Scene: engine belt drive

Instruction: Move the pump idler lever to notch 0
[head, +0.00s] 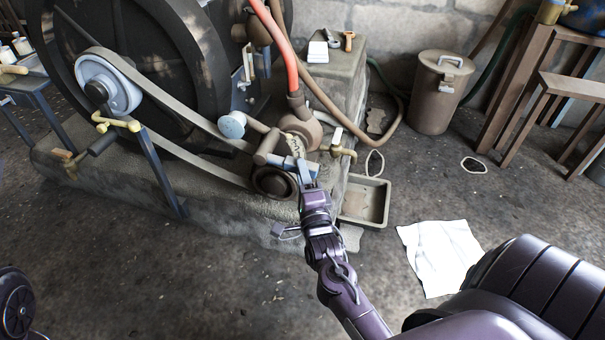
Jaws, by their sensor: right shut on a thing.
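My right gripper (303,170) reaches up from the bottom and is shut at the pump end of the engine. It is closed on what looks like the pump idler lever (267,146), a grey-brown bar with a blue part, above the dark lower pulley (274,183). The fingers hide the gripped part. I cannot read any notch or tell which one the lever is in. The belt (190,112) runs from the pale blue-grey pulley (108,86) to the lower pulley. My left gripper is not in view.
A lidded bin (437,95) stands at the back. The foreground floor is mostly clear.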

